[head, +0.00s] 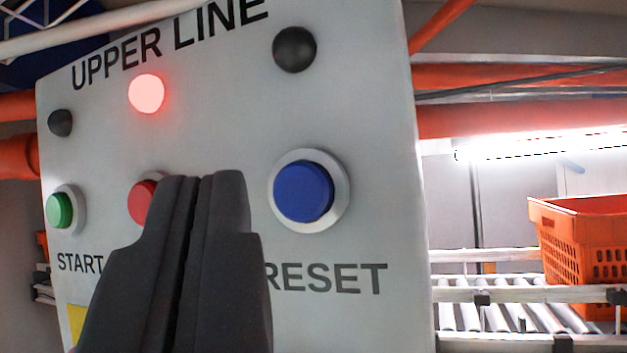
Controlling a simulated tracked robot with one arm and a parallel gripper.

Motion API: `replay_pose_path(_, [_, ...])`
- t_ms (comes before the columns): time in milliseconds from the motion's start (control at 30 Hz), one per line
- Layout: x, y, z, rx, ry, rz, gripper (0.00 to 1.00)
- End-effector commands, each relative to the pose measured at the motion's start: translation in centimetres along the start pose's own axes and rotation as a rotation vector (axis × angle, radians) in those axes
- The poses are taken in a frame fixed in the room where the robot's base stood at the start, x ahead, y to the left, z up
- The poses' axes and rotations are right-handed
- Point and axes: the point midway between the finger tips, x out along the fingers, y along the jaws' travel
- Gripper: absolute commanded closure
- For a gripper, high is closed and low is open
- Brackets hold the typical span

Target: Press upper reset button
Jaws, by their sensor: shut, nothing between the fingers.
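The control panel (370,130) is a light grey plate marked "UPPER LINE". Its blue button (303,191) sits in a silver ring above the word "RESET". A red button (141,203) is to its left, partly hidden behind my gripper. A green button (59,210) is at the far left, above "START". My gripper (213,178) is shut and empty, its dark fingers together and pointing up in the picture. Its tips appear between the red and blue buttons, left of the blue one. I cannot tell whether they touch the panel.
A red lamp (146,93) glows above the red button. Two dark lamps (294,49) are unlit, one upper right and one at left. An orange tote (585,245) stands on a roller conveyor (500,318) at right. Orange beams run behind the panel.

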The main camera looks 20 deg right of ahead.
Motion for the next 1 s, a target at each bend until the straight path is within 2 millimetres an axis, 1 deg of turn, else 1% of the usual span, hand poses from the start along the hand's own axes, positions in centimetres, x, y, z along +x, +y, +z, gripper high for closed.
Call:
replay_pose_path(67, [0.6,0.4,0.0,0.000,0.002,0.002,1.00])
replay_pose_path(133, [0.9,0.6,0.5,0.000,-0.001,0.002,1.00])
replay_pose_path(400, [1.7,1.2,0.9,0.000,0.002,0.002,1.00])
replay_pose_path(600, [1.8,1.4,1.3,-0.001,-0.001,0.000,1.00])
replay_pose_path(1000, [1.8,1.4,1.2,0.000,0.000,0.000,1.00])
